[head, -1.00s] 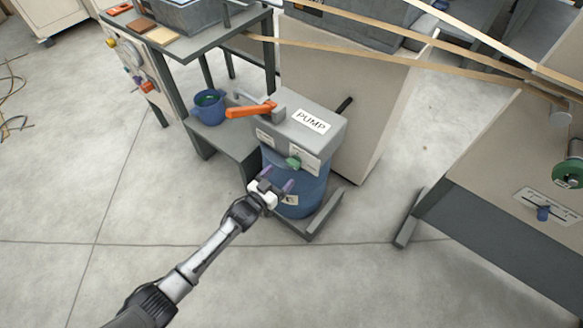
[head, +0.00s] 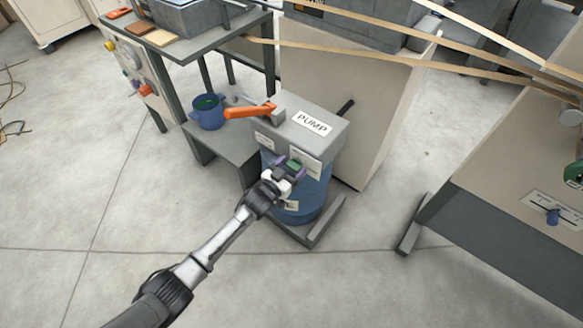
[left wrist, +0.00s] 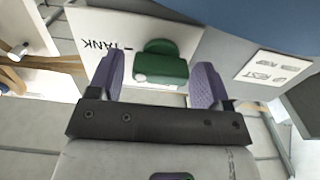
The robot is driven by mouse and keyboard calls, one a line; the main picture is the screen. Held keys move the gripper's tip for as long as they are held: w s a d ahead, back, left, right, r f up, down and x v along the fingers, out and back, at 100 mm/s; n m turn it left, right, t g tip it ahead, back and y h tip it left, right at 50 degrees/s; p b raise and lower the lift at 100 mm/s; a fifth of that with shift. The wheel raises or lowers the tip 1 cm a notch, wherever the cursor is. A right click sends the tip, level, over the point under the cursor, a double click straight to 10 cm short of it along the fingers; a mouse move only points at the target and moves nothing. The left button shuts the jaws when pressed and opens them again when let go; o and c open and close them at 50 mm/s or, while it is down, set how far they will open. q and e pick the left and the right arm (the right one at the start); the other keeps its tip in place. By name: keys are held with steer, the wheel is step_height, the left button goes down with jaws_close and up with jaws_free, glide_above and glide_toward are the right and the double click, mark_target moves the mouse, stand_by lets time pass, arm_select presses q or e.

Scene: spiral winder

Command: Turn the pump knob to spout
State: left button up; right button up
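The green pump knob (head: 294,164) is on the front of the grey pump box (head: 325,142), which is labelled PUMP and sits on a blue barrel (head: 308,208). My left gripper (head: 289,167) is at the knob, with its purple fingers open. In the left wrist view the green knob (left wrist: 162,67) lies between the two spread fingers, with a gap on each side. The white plate (left wrist: 90,30) behind it shows the word TANK; I cannot read a spout label. My right gripper is not in view.
A beige cabinet (head: 375,115) is behind the pump. A workbench (head: 500,190) stands at the right. The floor in front is clear.

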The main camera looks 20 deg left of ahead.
arm_select(q)
steer(key=c, duration=0.8)
steer(key=shift+o, duration=0.2)
